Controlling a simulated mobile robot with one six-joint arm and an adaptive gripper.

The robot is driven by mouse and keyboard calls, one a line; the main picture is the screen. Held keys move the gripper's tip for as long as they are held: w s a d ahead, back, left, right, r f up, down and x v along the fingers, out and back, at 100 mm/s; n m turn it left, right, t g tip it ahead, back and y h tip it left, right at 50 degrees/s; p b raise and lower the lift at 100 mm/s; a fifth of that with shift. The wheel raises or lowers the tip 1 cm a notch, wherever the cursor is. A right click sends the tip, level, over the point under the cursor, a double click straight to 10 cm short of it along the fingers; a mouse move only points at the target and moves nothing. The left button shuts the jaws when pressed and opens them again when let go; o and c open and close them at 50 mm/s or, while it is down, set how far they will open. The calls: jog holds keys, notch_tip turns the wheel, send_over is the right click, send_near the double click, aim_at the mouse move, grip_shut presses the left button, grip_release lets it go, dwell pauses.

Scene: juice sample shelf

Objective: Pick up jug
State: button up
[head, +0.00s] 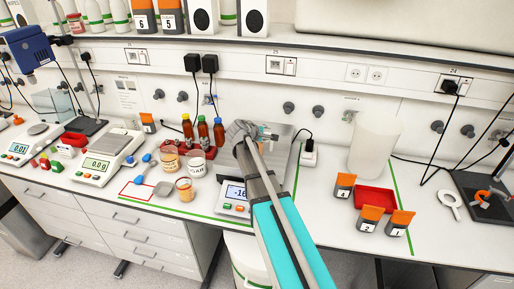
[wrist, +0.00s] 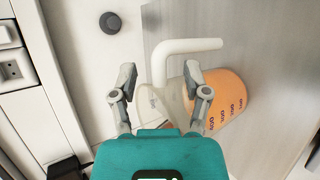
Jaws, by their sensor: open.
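In the wrist view, the clear jug (wrist: 228,98) has orange juice and printed volume marks. A white bent bar (wrist: 190,46), seemingly its handle, shows above it. My gripper (wrist: 160,76) is open. Its right finger overlaps the jug in the picture, and part of the clear wall shows between the fingers. I cannot tell whether either finger touches it.
Brown bottles (head: 203,131) and white-labelled cups (head: 195,164) stand left of my gripper. A small juice cup (head: 185,190) is nearer the front. A white cylinder (head: 374,145), red tray (head: 375,200) and numbered orange-topped boxes (head: 369,217) are to the right. A shelf runs above.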

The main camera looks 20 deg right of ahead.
jog(key=shift+w+d+f, duration=0.1)
jog(key=shift+d, duration=0.15)
jog(key=shift+c, duration=0.2)
grip_shut()
dwell(0.3)
